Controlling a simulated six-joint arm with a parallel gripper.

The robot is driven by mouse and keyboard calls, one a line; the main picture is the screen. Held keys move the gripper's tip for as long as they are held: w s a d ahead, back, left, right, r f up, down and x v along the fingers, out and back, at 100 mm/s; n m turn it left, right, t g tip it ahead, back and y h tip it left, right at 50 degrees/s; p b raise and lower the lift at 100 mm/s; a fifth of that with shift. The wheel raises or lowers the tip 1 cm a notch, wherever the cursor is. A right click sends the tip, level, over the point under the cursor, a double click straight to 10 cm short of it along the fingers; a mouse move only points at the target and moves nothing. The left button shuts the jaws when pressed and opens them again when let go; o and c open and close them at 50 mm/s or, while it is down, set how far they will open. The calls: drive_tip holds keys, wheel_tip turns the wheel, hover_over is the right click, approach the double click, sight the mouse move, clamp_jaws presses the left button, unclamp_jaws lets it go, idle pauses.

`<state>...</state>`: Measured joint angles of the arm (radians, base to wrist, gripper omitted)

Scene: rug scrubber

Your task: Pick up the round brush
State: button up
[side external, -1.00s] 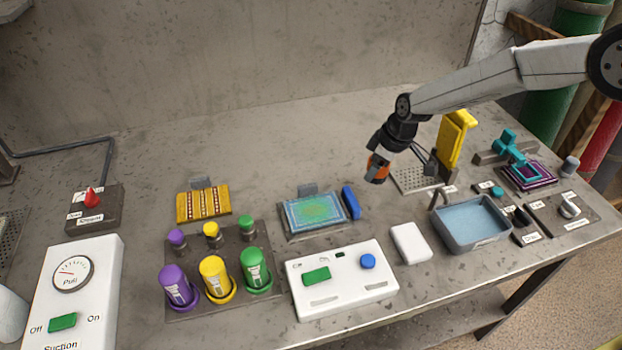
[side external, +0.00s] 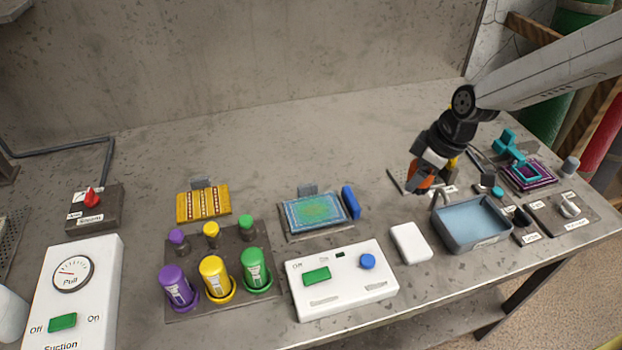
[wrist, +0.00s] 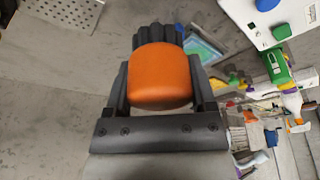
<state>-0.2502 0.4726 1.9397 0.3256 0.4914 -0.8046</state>
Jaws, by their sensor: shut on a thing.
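My gripper (side external: 421,182) is shut on an orange thing (wrist: 160,78), held above the bench left of the blue basin. In the wrist view my gripper (wrist: 158,88) has one dark finger on each side of the orange body. A dark ribbed part (wrist: 157,36) shows just beyond it. I cannot tell whether this is the round brush. In the side view the held orange thing (side external: 420,172) is partly covered by the fingers. A small round teal item (side external: 497,191) lies by a label behind the basin, and a dark item (side external: 521,216) lies right of the basin.
The blue basin (side external: 472,222) is just right of and in front of my gripper. A white block (side external: 411,243) lies left of it. A perforated plate (side external: 397,181) is partly hidden behind my gripper. The rug (side external: 314,213) and a blue bar (side external: 351,202) are to the left. The back of the bench is clear.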

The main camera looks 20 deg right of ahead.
drive_tip(key=shift+s+d+r, duration=0.1)
drive_tip(key=shift+s+r, duration=0.05)
drive_tip(key=shift+s, duration=0.15)
idle(0.4)
drive_tip(key=o, duration=0.5)
drive_tip(key=c, duration=0.3)
drive_tip(key=w+a+f, duration=0.1)
drive_tip(key=w+a, duration=0.2)
drive_tip(key=a, duration=0.3)
drive_tip(key=w+a+f, duration=0.1)
drive_tip(key=w+a, duration=0.2)
drive_tip(key=a, duration=0.3)
drive_tip(key=w+a+f, duration=0.2)
drive_tip(key=w+a, duration=0.1)
drive_tip(key=a, duration=0.3)
drive_tip(key=shift+a, duration=0.3)
drive_tip(key=shift+c, duration=0.2)
